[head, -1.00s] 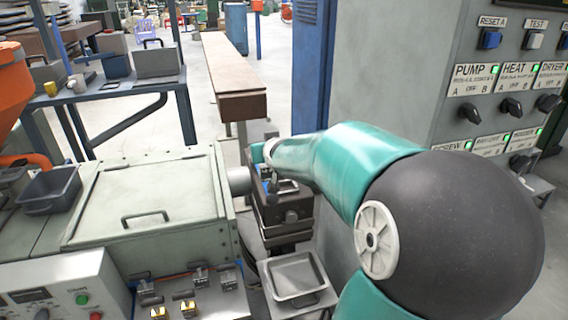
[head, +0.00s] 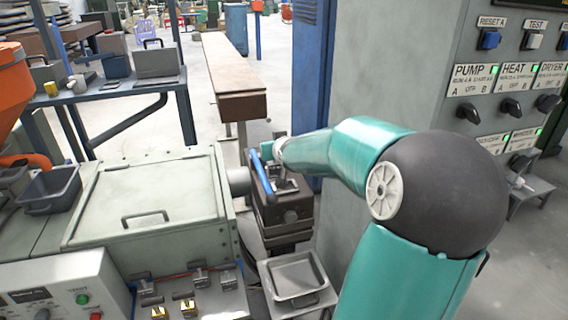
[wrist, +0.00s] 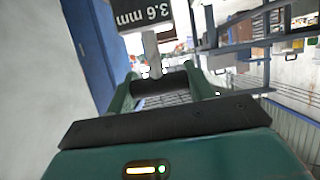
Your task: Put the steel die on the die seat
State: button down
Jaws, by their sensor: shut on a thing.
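My gripper (head: 268,152) is over the dark block machine (head: 290,217) in the head view. In the wrist view my gripper (wrist: 166,84) is shut on a dark cylindrical bar (wrist: 163,86) between its teal fingers. I cannot tell whether these belong to the steel die. A blue lever-like bar (head: 262,180) lies across the block's top, near my gripper. The die seat cannot be picked out with certainty; small grey parts (head: 283,184) show on the block's top.
An empty grey tray (head: 312,296) stands in front of the block. A green-grey cabinet (head: 160,200) is on the left, with small metal parts (head: 200,278) on the ledge below it. A tall control cabinet (head: 400,80) stands close on the right.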

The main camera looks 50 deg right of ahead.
jog(key=w+d+f, duration=0.2)
jog(key=d+f, duration=0.4)
jog(key=f, duration=0.3)
jog(key=shift+w+d+f, duration=0.15)
jog(key=shift+w+f, duration=0.05)
jog(key=shift+f, duration=0.1)
jog(key=shift+f, duration=0.1)
jog(key=c, duration=0.6)
grip_release()
jog(key=shift+f, duration=0.15)
jog(key=shift+v, duration=6.1)
